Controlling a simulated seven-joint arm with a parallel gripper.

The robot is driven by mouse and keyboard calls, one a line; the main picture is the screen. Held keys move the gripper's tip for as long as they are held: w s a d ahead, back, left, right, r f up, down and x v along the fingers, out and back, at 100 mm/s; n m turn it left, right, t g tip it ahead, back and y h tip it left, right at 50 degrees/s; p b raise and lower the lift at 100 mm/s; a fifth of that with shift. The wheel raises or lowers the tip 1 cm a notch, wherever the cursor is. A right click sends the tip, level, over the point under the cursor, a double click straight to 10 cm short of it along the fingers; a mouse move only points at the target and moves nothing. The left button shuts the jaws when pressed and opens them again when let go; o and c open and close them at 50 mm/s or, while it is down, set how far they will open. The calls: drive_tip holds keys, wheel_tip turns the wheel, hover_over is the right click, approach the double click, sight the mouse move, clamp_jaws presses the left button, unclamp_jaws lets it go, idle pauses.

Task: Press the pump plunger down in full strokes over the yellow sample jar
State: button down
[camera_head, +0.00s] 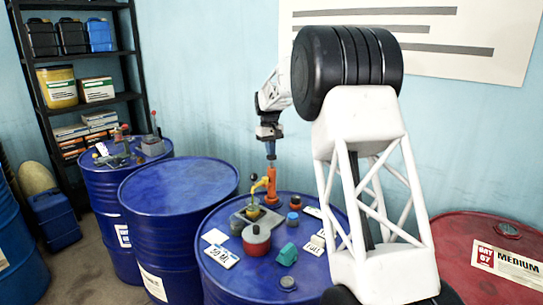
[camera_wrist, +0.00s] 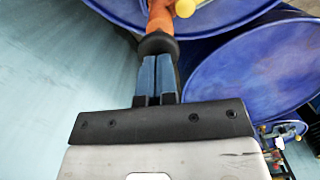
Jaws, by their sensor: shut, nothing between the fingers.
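The orange pump (camera_head: 270,190) stands upright on the blue drum (camera_head: 225,265) in the middle right. Its yellow spout (camera_head: 259,183) points left, above the small yellow sample jar (camera_head: 253,213). My gripper (camera_head: 270,155) points down over the pump, with its fingers shut and empty. In the wrist view my blue fingertips (camera_wrist: 158,58) are at the black plunger knob (camera_wrist: 158,43); I cannot tell whether they touch it. The orange pump body (camera_wrist: 160,16) shows beyond the knob. The jar is not clear in the wrist view.
A bare-topped blue drum (camera_head: 180,188) stands left. A red drum (camera_head: 490,250) is at right. A wall is behind.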

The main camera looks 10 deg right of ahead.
drive_tip(key=shift+f, duration=1.35)
drive_tip(key=w, duration=0.1)
drive_tip(key=w+a+r, duration=0.1)
drive_tip(key=shift+w+a, duration=0.1)
drive_tip(key=shift+w, duration=0.3)
drive_tip(key=shift+r, duration=0.1)
wheel_tip(320, 180, up, 8)
drive_tip(key=shift+w+a, duration=0.15)
drive_tip(key=shift+w, duration=0.25)
idle(0.8)
